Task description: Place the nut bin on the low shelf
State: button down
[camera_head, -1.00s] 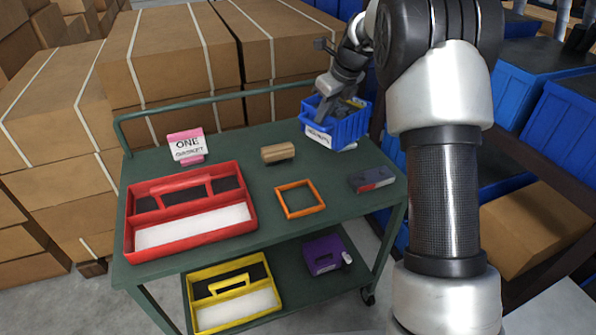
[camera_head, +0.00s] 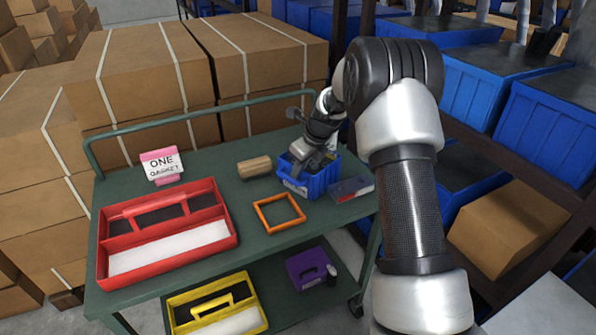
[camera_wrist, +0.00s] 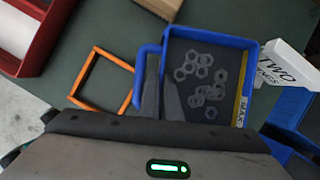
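The nut bin (camera_head: 318,184) is a blue open bin at the right of the green cart's top shelf (camera_head: 225,165). In the wrist view the nut bin (camera_wrist: 212,40) holds several grey hex nuts and a yellow strip along its right side. My gripper (camera_head: 303,160) reaches down at the bin; in the wrist view its two fingers (camera_wrist: 160,80) close on the bin's left wall by the handle loop. Whether the bin is clear of the top is hard to tell. The low shelf (camera_head: 290,305) of the cart carries a yellow tote (camera_head: 215,305) and a purple box (camera_head: 310,268).
Cartons stand behind. A rack with blue crates (camera_head: 545,120) is at the right.

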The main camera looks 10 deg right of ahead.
jog(key=shift+f, duration=0.1)
jog(key=c, duration=2)
grip_release()
